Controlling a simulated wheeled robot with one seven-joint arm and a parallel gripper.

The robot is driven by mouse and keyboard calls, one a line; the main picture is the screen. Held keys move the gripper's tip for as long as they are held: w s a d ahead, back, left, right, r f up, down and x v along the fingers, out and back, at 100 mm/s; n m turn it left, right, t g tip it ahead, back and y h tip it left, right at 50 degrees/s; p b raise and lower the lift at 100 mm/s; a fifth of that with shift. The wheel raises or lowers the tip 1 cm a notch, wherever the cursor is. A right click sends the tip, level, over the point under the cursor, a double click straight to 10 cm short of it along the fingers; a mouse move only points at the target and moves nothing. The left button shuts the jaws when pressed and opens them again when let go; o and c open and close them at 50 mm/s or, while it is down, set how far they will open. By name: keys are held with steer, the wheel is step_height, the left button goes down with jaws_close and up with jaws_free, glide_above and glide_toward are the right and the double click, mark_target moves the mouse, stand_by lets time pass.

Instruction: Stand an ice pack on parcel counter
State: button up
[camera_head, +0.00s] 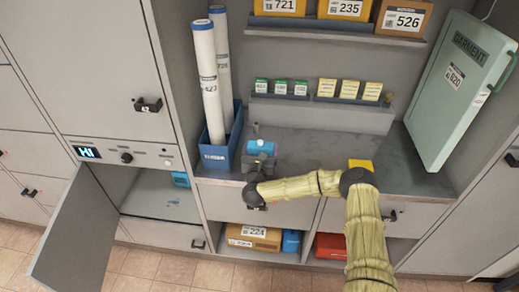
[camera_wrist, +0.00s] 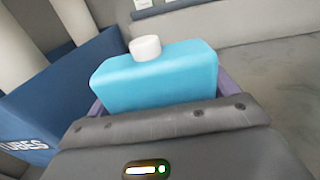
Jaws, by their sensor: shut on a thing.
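The ice pack (camera_wrist: 155,75) is a light blue block with a white cap on top. In the wrist view it sits upright between my gripper's fingers (camera_wrist: 157,100), which are shut on it. In the head view the ice pack (camera_head: 260,148) is at the parcel counter (camera_head: 310,152), just right of the blue tube bin, with my gripper (camera_head: 258,163) at its near side. My gripper hides its lower part, so I cannot tell whether its base touches the counter.
A blue bin (camera_head: 222,152) of tall white tubes (camera_head: 208,85) stands left of the ice pack. A yellow item (camera_head: 360,164) lies behind my arm. A pale green garment case (camera_head: 458,90) leans at right. An open locker door (camera_head: 85,235) juts out at lower left. The middle counter is clear.

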steer(key=shift+w+d, duration=0.15)
steer(key=shift+d, duration=0.45)
steer(key=shift+f, duration=0.2)
steer(key=o, duration=1)
steer(key=shift+a, duration=0.2)
steer(key=shift+o, duration=0.2)
steer(key=shift+r, duration=0.1)
steer(key=s+b, duration=0.1)
steer(key=s, duration=1.1)
steer(key=shift+a, duration=0.3)
